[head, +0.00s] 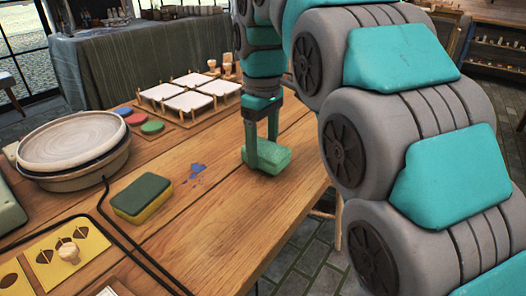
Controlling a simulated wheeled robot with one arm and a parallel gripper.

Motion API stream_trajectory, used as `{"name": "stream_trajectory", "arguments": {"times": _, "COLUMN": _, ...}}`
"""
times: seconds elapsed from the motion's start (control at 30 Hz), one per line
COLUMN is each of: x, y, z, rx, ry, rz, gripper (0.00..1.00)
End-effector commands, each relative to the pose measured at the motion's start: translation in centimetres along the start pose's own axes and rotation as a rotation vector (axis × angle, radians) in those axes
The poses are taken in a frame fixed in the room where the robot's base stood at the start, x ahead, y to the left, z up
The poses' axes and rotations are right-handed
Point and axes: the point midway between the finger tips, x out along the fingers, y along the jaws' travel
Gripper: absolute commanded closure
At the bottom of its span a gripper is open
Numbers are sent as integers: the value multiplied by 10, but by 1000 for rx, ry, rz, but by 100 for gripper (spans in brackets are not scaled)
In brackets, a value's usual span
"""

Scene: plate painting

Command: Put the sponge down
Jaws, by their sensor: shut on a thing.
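My gripper (262,144) points down over the right part of the wooden table (230,215). It is shut on a light green block that looks like a sponge (268,157). The sponge lies roughly flat, at or very close to the tabletop; I cannot tell whether it touches. The fingers hide part of it. A second sponge, dark green on top and yellow below (143,196), lies on the table to the left, apart from my gripper.
Blue paint spots (197,169) mark the wood between the two sponges. A round plate (72,143) sits on a turntable-like base at left. White square tiles (190,102) and coloured discs (152,127) are behind. A yellow board (60,256) is front left. The table's right edge is near.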

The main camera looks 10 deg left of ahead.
Motion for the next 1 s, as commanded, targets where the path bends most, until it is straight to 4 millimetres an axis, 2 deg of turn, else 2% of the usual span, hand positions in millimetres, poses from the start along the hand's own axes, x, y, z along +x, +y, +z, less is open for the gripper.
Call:
{"name": "stream_trajectory", "arguments": {"times": 0.13, "x": 12, "y": -1, "z": 1, "rx": 0, "ry": -2, "rz": -1, "gripper": 86}}
{"name": "stream_trajectory", "arguments": {"times": 0.53, "x": 18, "y": 0, "z": 1, "rx": 0, "ry": -1, "rz": 0, "gripper": 86}}
{"name": "stream_trajectory", "arguments": {"times": 0.57, "x": 19, "y": 0, "z": 1, "rx": 0, "ry": -1, "rz": 0, "gripper": 26}}
{"name": "stream_trajectory", "arguments": {"times": 0.8, "x": 18, "y": 0, "z": 0, "rx": 0, "ry": -1, "rz": 0, "gripper": 0}}
{"name": "stream_trajectory", "arguments": {"times": 1.0, "x": 18, "y": 0, "z": 1, "rx": 0, "ry": -1, "rz": -1, "gripper": 0}}
